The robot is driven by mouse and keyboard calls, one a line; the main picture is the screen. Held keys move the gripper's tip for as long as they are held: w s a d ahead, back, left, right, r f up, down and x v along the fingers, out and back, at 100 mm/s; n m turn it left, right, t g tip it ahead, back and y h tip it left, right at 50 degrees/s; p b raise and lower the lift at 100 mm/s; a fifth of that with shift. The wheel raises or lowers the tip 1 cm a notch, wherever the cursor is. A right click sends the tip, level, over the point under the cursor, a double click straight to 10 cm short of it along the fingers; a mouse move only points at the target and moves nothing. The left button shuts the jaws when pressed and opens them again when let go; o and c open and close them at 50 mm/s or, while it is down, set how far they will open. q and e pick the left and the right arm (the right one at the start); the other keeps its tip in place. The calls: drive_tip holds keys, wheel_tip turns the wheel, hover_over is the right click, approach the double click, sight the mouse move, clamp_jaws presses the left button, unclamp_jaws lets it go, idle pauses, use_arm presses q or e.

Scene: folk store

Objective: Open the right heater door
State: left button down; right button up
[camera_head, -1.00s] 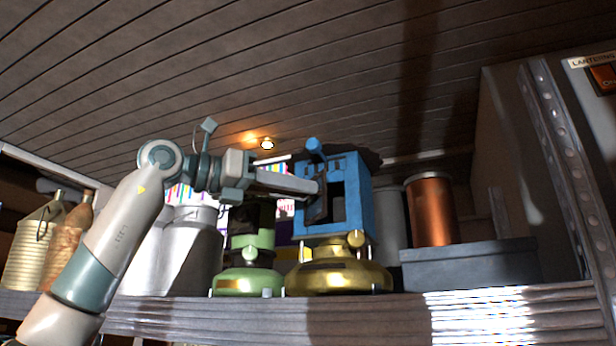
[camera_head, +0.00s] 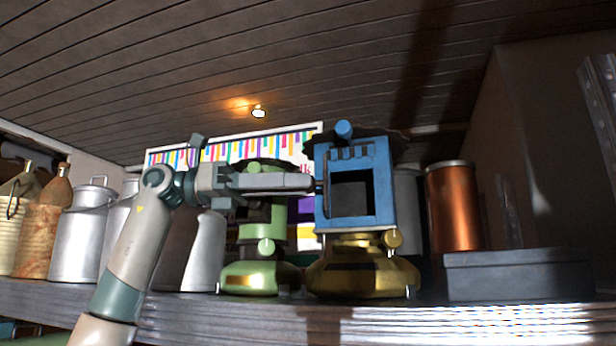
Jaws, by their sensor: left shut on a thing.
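The right heater is a blue box (camera_head: 381,185) on a gold base (camera_head: 362,277), standing upright on the shelf. Its square front opening (camera_head: 352,198) is uncovered and dark inside. The right heater door (camera_head: 320,197) shows only as a thin dark strip at the left edge of the opening, seen nearly edge-on. My left gripper (camera_head: 313,183) reaches in from the left and is shut on this door; its fingertips are partly hard to make out. The green heater (camera_head: 259,278) stands just left, partly hidden behind my left arm. My right gripper is not in view.
Metal milk cans (camera_head: 78,240) and rusty containers (camera_head: 38,238) stand at the left of the shelf (camera_head: 400,318). A copper cylinder (camera_head: 455,205) and a grey box (camera_head: 515,273) are close on the right. The space in front of the blue heater looks clear.

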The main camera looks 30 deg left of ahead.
use_arm(q)
drive_tip(key=shift+a, duration=0.15)
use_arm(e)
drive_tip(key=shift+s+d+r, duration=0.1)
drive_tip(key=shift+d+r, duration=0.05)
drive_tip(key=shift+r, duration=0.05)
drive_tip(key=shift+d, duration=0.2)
use_arm(q)
drive_tip(key=c, duration=1.5)
unclamp_jaws()
drive_tip(key=shift+c, duration=0.2)
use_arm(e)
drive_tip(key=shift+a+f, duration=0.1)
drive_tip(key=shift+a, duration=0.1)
use_arm(q)
drive_tip(key=b+v, duration=0.1)
drive_tip(key=v, duration=1.6)
drive_tip(key=shift+a, duration=0.25)
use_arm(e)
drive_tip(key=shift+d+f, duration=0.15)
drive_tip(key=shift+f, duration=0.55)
use_arm(q)
drive_tip(key=shift+w, duration=0.15)
